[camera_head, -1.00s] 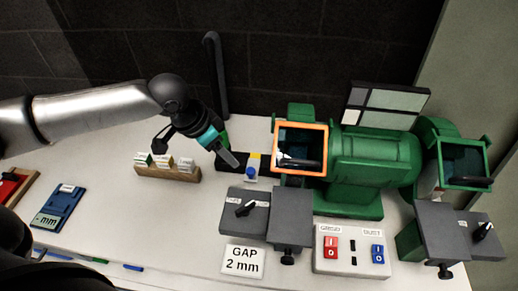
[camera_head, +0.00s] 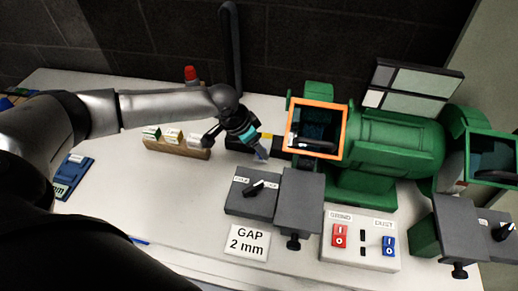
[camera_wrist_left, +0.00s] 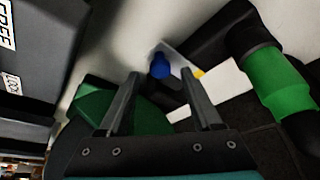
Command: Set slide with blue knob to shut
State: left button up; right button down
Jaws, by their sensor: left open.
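The blue knob (camera_wrist_left: 159,65) shows in the left wrist view, in front of my left gripper (camera_wrist_left: 163,77) and between the lines of its two spread fingers. It sits on a pale slide plate (camera_wrist_left: 220,80) with a small yellow mark (camera_wrist_left: 198,73). In the head view my left gripper (camera_head: 262,155) reaches down at the slide, left of the grinder's orange-framed shield, and mostly covers the knob. The yellow mark (camera_head: 266,137) peeks out beside it. My left gripper is open and empty. I cannot tell whether it touches the knob. My right gripper is out of view.
The green grinder (camera_head: 385,145) stands right of the gripper. A grey tool rest (camera_head: 297,205) with a black lever and a switch box (camera_head: 360,245) lie in front. A dark upright pipe (camera_head: 232,55) stands behind. A wooden card holder (camera_head: 175,148) is at left.

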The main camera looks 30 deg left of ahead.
pick_arm(q)
jog(key=shift+x, duration=0.85)
grip_shut()
dwell(0.9)
